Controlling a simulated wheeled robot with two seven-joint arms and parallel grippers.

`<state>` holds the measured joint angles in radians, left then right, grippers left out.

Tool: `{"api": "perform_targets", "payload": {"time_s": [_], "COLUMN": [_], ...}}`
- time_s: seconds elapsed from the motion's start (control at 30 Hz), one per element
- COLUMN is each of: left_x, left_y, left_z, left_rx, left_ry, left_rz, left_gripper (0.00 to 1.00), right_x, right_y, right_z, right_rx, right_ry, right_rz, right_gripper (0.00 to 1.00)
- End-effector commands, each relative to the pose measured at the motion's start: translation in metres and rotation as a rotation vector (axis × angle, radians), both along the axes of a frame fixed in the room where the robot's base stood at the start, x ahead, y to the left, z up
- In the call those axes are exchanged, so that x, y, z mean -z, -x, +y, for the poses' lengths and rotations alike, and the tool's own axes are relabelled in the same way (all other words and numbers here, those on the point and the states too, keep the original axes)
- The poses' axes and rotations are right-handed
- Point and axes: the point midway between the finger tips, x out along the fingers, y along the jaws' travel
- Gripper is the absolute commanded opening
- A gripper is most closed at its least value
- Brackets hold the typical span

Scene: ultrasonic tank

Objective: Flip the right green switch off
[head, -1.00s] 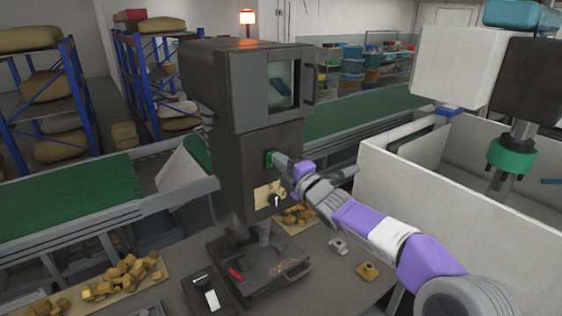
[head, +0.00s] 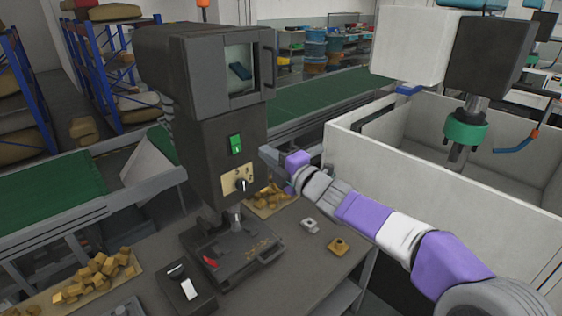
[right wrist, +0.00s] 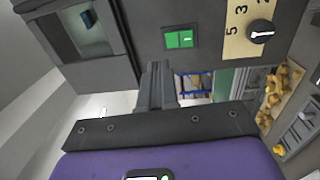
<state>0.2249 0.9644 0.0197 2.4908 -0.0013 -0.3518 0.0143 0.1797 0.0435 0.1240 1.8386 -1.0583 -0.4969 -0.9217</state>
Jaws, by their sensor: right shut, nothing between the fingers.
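The green switch (head: 236,144) is on the front of the dark machine column, above a beige dial plate. It also shows in the right wrist view (right wrist: 180,39), just above the fingertips. Its two halves show slightly different greens, with a small pale mark on one; I cannot tell for sure which way it is set. My right gripper (head: 267,153) is shut and empty. Its tip is apart from the switch, to its right in the head view; the closed fingers show in the right wrist view (right wrist: 157,80). My left gripper is not in view.
The dial plate (head: 228,181) with a black knob (head: 241,185) sits below the switch. A windowed cabinet (head: 207,65) tops the column. A white-walled enclosure (head: 440,185) stands to the right. Brown pieces (head: 100,275) and a small panel (head: 182,285) lie on the table.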

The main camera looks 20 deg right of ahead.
Motion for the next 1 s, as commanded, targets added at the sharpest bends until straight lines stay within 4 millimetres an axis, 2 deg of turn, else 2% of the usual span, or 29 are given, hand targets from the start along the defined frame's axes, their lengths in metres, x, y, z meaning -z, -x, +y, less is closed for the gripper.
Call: {"api": "perform_targets", "payload": {"time_s": [0.1, 0.3, 1.0], "left_x": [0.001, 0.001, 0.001], "left_y": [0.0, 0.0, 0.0], "left_z": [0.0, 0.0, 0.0], "left_rx": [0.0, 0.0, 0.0], "left_ry": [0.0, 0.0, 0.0], "left_rz": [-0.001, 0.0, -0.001], "left_gripper": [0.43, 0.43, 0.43], "right_x": [-0.003, -0.005, -0.005], "right_y": [0.019, 0.034, 0.036], "right_z": [-0.008, -0.013, -0.014], "right_rx": [0.002, 0.0, 0.0], "right_ry": [0.001, 0.001, 0.0], "right_rz": [-0.002, -0.001, -0.001], "right_gripper": [0.0, 0.0, 0.0]}}
